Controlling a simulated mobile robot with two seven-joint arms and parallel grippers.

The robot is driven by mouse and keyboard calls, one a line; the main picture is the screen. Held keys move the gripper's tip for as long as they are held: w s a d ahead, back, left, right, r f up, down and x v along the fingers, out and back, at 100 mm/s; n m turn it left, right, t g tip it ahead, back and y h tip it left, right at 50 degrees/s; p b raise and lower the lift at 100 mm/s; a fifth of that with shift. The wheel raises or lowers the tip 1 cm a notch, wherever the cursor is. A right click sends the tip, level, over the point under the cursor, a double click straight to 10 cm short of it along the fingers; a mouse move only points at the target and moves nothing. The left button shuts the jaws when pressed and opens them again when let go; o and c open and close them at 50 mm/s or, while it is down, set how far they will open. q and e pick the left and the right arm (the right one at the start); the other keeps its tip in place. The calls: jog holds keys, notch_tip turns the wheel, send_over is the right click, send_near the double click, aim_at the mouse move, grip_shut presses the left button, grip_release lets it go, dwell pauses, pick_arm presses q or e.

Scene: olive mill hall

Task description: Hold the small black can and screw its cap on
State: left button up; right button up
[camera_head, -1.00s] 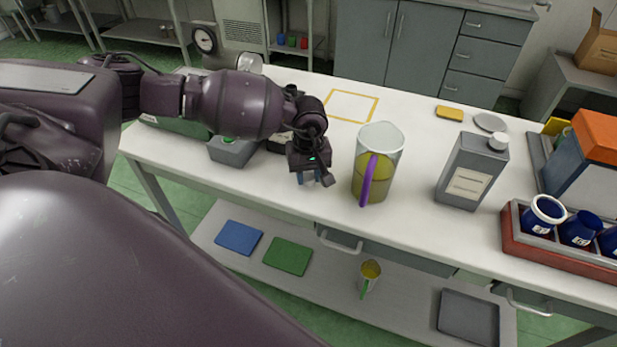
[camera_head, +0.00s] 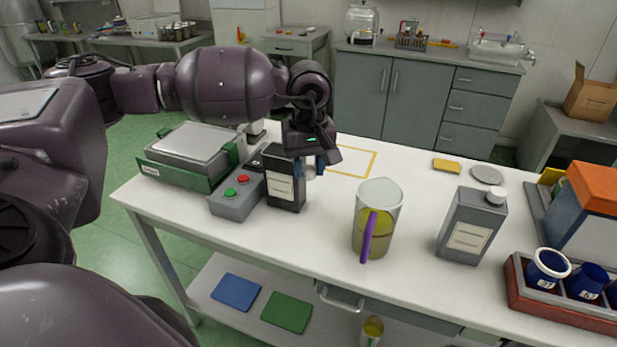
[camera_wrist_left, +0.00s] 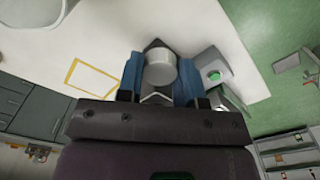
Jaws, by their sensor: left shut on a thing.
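The small black can (camera_head: 287,189), with a pale label, stands upright on the white table, right of the grey button box. My left gripper (camera_head: 311,168) is just behind and right of the can and covers part of its top. Its blue fingers are shut on a pale grey round cap (camera_head: 310,173). In the left wrist view the cap (camera_wrist_left: 160,69) sits between the fingers, and a dark corner of the can (camera_wrist_left: 154,44) shows past it. Whether cap and can touch, I cannot tell. My right gripper is not in view.
The button box (camera_head: 236,197) and a scale (camera_head: 190,150) stand left of the can. A jug with a purple handle (camera_head: 377,222) and a grey can (camera_head: 470,226) stand to the right. A yellow-outlined square (camera_head: 355,161) lies behind, empty.

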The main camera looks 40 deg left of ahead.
pick_arm(q)
jog(key=s+d+f+m, duration=0.3)
jog(key=d+m, duration=0.6)
jog(key=d, duration=0.2)
jog(key=shift+s+d, duration=0.15)
jog(key=shift+s, duration=0.05)
